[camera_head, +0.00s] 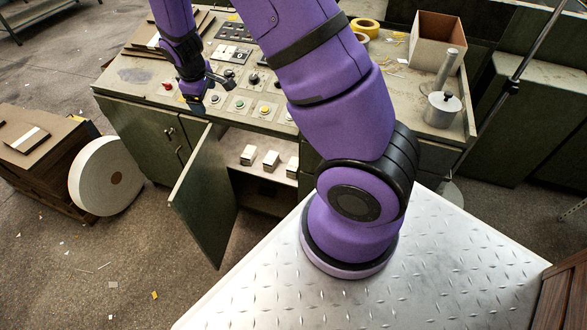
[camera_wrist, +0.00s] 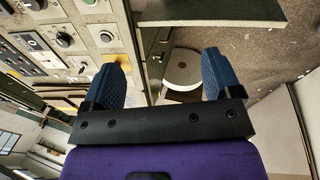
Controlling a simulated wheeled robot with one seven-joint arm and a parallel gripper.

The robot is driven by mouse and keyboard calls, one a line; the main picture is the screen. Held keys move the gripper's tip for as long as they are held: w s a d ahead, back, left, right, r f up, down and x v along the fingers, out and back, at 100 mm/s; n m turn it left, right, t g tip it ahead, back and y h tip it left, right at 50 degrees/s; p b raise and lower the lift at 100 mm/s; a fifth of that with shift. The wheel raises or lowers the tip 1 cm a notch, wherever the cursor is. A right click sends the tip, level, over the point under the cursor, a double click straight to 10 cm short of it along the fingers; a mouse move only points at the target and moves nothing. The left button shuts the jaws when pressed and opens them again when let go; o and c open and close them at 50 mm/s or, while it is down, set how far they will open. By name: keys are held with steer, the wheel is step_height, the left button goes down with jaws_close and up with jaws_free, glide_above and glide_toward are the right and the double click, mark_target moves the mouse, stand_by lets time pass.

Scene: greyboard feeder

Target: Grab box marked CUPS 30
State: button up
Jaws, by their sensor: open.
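Three small pale boxes (camera_head: 270,160) stand in a row inside the open cabinet (camera_head: 262,190) under the control panel in the head view. Their markings are too small to read, so I cannot tell which one is CUPS 30. The rightmost box is partly hidden by my arm. My gripper (camera_head: 195,100) is above the panel's front edge, up and to the left of the boxes, and holds nothing. In the wrist view my gripper (camera_wrist: 163,70) has its two blue fingers wide apart with nothing between them. I cannot make out any box in the wrist view.
The cabinet door (camera_head: 205,195) stands open to the left of the boxes. The control panel (camera_head: 240,85) with buttons and knobs lies above them. A large white roll (camera_head: 106,176) stands on the floor at left. An open carton (camera_head: 436,42) and a metal canister (camera_head: 442,108) sit at right.

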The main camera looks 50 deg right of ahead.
steer(key=w+d+f+n+h, duration=0.1)
steer(key=d+f+n, duration=0.1)
steer(key=f, duration=0.6)
steer(key=w+d+f+n+h, duration=0.1)
steer(key=f, duration=0.7)
steer(key=n+h, duration=0.2)
steer(key=n, duration=1.1)
glide_toward(293, 165)
steer(key=x, duration=0.6)
steer(key=shift+d+f, duration=0.15)
steer(key=shift+f, duration=0.25)
steer(key=shift+x, duration=2.5)
steer(key=c, duration=1.1)
